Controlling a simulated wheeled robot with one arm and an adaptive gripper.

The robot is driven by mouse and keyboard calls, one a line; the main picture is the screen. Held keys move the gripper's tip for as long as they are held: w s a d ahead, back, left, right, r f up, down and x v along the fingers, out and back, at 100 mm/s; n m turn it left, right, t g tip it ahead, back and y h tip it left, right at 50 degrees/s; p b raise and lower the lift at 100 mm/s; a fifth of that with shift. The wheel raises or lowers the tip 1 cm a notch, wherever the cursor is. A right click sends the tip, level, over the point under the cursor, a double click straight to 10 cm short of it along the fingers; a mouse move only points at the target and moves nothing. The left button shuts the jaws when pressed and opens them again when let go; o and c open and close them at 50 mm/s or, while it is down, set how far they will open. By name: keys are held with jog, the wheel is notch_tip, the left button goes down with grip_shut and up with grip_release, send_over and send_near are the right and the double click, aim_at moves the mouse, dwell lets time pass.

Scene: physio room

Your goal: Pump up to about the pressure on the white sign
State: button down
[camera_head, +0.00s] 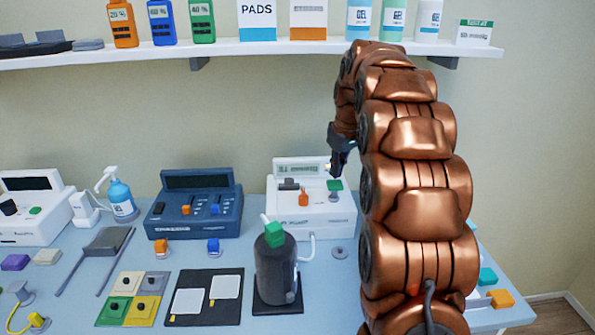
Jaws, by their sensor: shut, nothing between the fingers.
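A white console (318,222) stands at the back of the table, with a display panel on its upper edge. The lettering there is too small to read. An orange control (303,197) and a green control (335,186) sit on its front. A dark grey cylinder (275,268) with a green cap (274,235) stands in front of it. A pale hose (309,248) runs beside the cylinder. My gripper (337,172) is shut and empty, pointing down just above the green control. Contact cannot be told. I cannot make out a sign with a readable pressure.
A dark blue console (195,208) and a blue pump bottle (121,198) stand to the left. A black mat with white pads (188,301) and coloured squares lie in front. A shelf (250,48) with bottles hangs above. My arm hides the table's right part.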

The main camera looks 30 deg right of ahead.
aim_at(335, 183)
jog(key=shift+f, duration=0.15)
jog(key=shift+f+b, duration=1.2)
jog(key=shift+f, duration=1.15)
jog(key=shift+r+p, duration=0.9)
jog(key=shift+r, duration=1.6)
jog(key=shift+f+b, duration=1)
jog(key=shift+f, duration=1.1)
jog(key=shift+r+p, duration=0.75)
jog(key=shift+r, duration=1.35)
jog(key=shift+r+p, duration=1.1)
jog(key=shift+r, duration=1.4)
